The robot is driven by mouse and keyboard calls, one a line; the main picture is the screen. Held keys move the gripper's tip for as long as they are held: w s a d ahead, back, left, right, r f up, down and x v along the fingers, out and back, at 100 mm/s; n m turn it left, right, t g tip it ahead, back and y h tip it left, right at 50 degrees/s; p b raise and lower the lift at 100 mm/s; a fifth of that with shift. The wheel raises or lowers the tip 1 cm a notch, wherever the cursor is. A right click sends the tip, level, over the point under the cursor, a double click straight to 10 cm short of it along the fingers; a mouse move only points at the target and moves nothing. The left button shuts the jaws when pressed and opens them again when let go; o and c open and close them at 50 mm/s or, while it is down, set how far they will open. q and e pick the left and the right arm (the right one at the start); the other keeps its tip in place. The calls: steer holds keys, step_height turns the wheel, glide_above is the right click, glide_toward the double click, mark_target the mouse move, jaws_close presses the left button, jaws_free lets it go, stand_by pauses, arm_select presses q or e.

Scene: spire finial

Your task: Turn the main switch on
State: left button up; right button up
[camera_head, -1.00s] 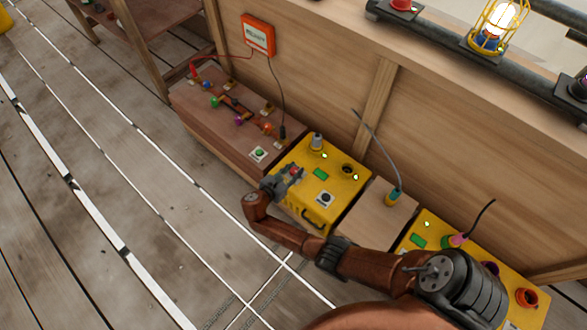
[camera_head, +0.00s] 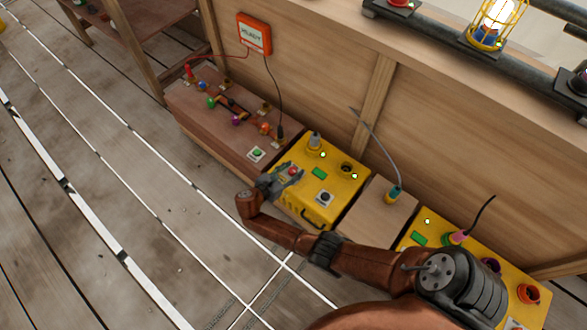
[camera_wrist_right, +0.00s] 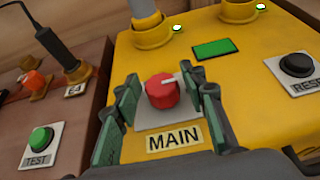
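The main switch is a red knob with a white pointer on a grey plate above a MAIN label; it shows in the wrist view (camera_wrist_right: 161,91) and in the head view (camera_head: 292,171). The pointer points right. It sits on the yellow box (camera_head: 340,185). My right gripper (camera_wrist_right: 162,98) is open, with its green-padded fingers on either side of the red knob; gaps show between the pads and the knob. In the head view the right gripper (camera_head: 283,178) is over the left part of the yellow box. My left gripper is not in view.
A black RESET button (camera_wrist_right: 296,65) is right of the knob, and a green TEST button (camera_wrist_right: 40,139) is on the brown box to the left.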

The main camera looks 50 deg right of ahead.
steer(key=shift+o, duration=0.2)
steer(key=v, duration=1.1)
steer(key=shift+a+r, duration=0.2)
steer(key=shift+a, duration=0.2)
